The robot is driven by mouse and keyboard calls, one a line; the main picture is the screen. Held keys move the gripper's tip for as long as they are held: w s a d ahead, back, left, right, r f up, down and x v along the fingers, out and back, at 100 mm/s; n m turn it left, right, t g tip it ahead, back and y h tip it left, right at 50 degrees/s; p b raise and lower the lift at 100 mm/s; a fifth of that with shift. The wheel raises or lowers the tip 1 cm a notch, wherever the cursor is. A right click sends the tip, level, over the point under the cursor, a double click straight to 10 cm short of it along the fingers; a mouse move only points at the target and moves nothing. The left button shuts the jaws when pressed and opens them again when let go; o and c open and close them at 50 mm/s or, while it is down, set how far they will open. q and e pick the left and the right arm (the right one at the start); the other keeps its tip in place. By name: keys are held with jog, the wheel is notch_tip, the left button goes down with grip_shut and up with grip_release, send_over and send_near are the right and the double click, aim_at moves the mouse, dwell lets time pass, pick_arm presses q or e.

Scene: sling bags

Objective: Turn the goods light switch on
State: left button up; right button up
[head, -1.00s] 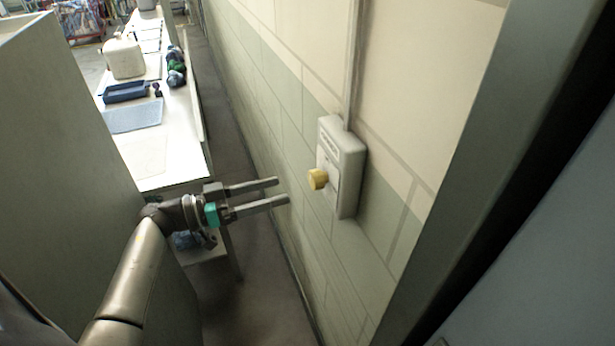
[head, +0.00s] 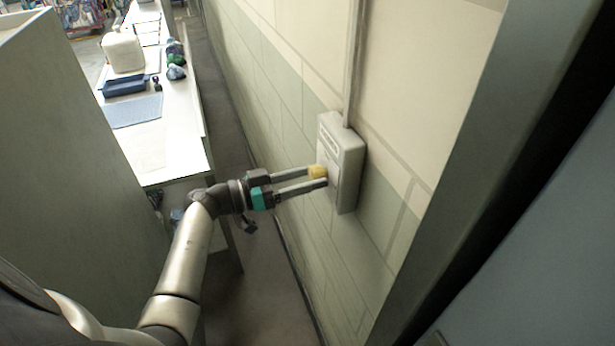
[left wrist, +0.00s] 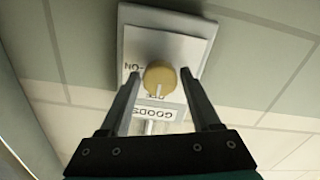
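The goods light switch is a pale grey box (head: 347,160) on the wall with a yellow round knob (head: 317,171). The left wrist view shows the knob (left wrist: 160,78) on the switch plate (left wrist: 185,48), with "ON" and "GOODS" lettering upside down. A white mark on the knob points down in that view, towards partly covered lettering. My left gripper (head: 318,178) is open, its fingertips at the knob; in the left wrist view its fingers (left wrist: 158,88) stand either side of the knob with gaps visible. My right gripper is not in view.
A long white counter (head: 180,145) stands at left, with a blue tray (head: 125,84), a pale container (head: 122,50) and dark round items. A conduit (head: 354,60) runs up from the switch box. A grey door frame (head: 455,170) stands close at right.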

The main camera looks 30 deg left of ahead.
pick_arm(q)
grip_shut()
dwell(0.5)
jog(key=m, duration=0.4)
jog(key=shift+a+f+m, duration=0.1)
jog(key=shift+m, duration=0.3)
jog(key=m, duration=0.3)
jog(key=shift+m+b, duration=0.3)
jog(key=shift+m, duration=0.1)
jog(key=m+b, duration=0.1)
jog(key=m, duration=0.3)
jog(key=m+b, duration=0.2)
jog(key=m, duration=0.3)
jog(key=shift+m, duration=0.3)
jog(key=shift+o, duration=1.6)
grip_release()
